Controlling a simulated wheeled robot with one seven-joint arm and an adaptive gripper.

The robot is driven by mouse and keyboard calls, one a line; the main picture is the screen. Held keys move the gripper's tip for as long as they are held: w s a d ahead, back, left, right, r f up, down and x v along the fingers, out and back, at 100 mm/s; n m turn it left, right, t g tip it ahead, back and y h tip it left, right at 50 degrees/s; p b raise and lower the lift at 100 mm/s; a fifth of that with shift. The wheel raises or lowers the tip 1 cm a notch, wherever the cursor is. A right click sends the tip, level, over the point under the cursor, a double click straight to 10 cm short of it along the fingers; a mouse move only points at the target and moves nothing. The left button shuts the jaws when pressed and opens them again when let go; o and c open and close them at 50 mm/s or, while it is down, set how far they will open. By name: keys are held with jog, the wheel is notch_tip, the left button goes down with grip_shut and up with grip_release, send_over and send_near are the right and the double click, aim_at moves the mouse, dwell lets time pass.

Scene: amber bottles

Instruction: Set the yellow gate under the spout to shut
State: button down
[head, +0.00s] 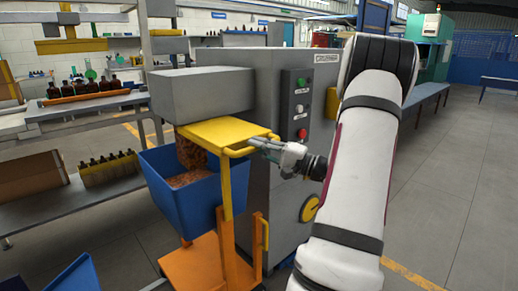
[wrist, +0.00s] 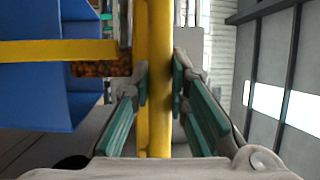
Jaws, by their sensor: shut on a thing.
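The yellow gate (head: 212,131) is a flat plate below the grey spout housing (head: 202,92), sticking out toward the front, with a bar handle at its right end. My gripper (head: 262,143) reaches in from the right and is shut on this handle. In the wrist view the yellow handle bar (wrist: 154,40) stands upright between the green-padded fingers of my gripper (wrist: 160,85). Brown pieces (head: 190,152) show below the spout, beside the plate, above the blue bin (head: 187,205). The fingertips' exact contact is small in the head view.
The blue bin holds brown pieces and sits on an orange cart (head: 200,265). A grey machine cabinet (head: 270,195) with a green and a red button stands behind my gripper. Amber bottles (head: 90,87) stand on a bench at left. The floor at right is clear.

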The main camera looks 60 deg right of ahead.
aim_at(220, 130)
jog(key=w+d+b, duration=0.1)
jog(key=w+b, duration=0.1)
jog(key=w, duration=0.4)
jog(key=w+d+b, duration=0.2)
jog(key=w, duration=0.4)
jog(key=w+d+b, duration=0.1)
jog(key=w+b, duration=0.2)
jog(key=w, duration=0.3)
jog(key=shift+d+f, duration=0.15)
jog(key=shift+w+d+r, duration=0.15)
jog(key=shift+w+r, duration=0.05)
jog(key=shift+w, duration=0.5)
jog(key=c, duration=1.5)
grip_release()
jog(key=shift+w+f, duration=0.1)
jog(key=shift+c, duration=0.2)
jog(key=v, duration=1.2)
